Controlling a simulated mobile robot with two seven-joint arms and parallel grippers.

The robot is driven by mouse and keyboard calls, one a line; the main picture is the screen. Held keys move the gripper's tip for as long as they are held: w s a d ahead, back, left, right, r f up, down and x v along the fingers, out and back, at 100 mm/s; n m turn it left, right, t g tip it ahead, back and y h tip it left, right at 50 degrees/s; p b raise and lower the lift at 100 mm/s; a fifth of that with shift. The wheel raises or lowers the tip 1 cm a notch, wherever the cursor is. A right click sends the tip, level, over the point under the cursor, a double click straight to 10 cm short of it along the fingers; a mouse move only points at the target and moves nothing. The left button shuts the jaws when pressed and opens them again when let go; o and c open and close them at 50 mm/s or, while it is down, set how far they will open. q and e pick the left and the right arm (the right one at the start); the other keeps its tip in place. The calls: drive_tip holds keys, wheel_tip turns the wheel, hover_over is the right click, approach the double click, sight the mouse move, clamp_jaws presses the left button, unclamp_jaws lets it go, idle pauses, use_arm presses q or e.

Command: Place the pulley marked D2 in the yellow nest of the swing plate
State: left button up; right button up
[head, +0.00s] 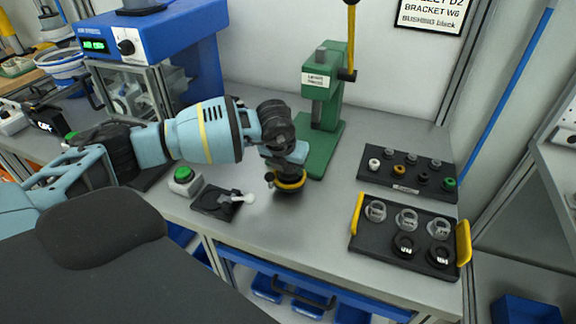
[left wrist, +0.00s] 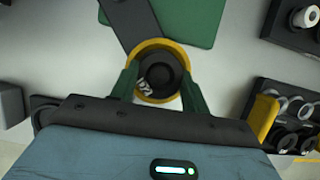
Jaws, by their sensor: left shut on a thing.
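My left gripper (head: 287,176) is at the yellow nest (head: 291,186) of the swing plate, in front of the green press (head: 322,110). In the left wrist view its two green fingers (left wrist: 158,88) are shut on a black pulley (left wrist: 161,73). The pulley has white marking that I cannot read surely. It lies within the yellow nest's ring (left wrist: 148,44) as seen from above; whether it is fully seated I cannot tell. The swing plate's dark arm (left wrist: 129,18) runs from the ring toward the press. My right gripper is not in view.
A yellow-handled tray (head: 378,258) at right holds clear rings and two black pulleys. A dark rack (head: 372,181) with small bushings stands behind it. A green button box (head: 185,181) and a black fixture with a white-knobbed lever (head: 217,203) are at left. The bench front centre is clear.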

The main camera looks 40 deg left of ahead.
use_arm(q)
drive_tip(key=shift+f, duration=0.15)
drive_tip(key=shift+f, duration=0.2)
drive_tip(key=o, duration=1.1)
drive_tip(key=shift+c, duration=0.2)
drive_tip(key=shift+r, duration=0.45)
drive_tip(key=v, duration=1.1)
drive_tip(key=shift+s+r+p, duration=0.2)
drive_tip(key=shift+s+p, duration=0.1)
drive_tip(key=shift+p, duration=0.1)
drive_tip(key=shift+d, duration=0.1)
